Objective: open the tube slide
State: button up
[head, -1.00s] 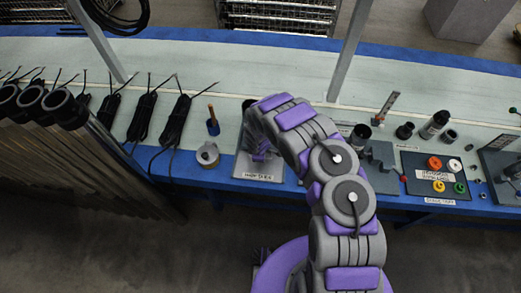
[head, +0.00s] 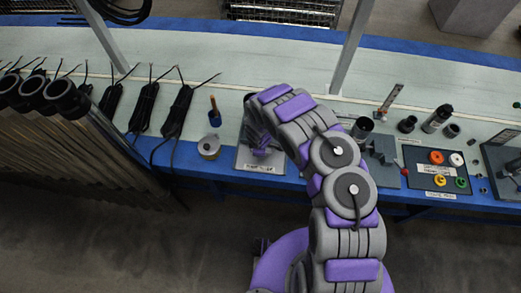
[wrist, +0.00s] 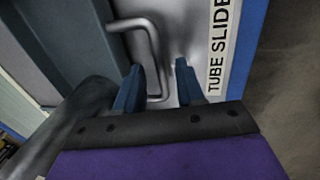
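The tube slide (head: 246,160) is a grey metal fixture at the front edge of the bench in the head view, partly hidden by my arm. In the wrist view its grey plate (wrist: 192,35) carries a "TUBE SLIDE" label (wrist: 222,48). A bent metal handle (wrist: 153,45) stands on it. My gripper (wrist: 158,77) shows two blue fingers, spread apart. The lower part of the handle lies between the fingers in the picture; I cannot tell if either finger touches it. In the head view my gripper (head: 262,146) is mostly hidden by the arm.
A tape roll (head: 209,147) and a blue holder (head: 215,118) stand left of the slide. Black cable bundles (head: 145,105) lie further left. A dark tray with coloured rings (head: 437,168) and a grey block (head: 380,152) are to the right.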

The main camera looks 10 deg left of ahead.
jog(key=s+r+p, duration=0.3)
jog(key=r+p, duration=0.3)
jog(key=r, duration=1.1)
jog(key=shift+p, duration=0.35)
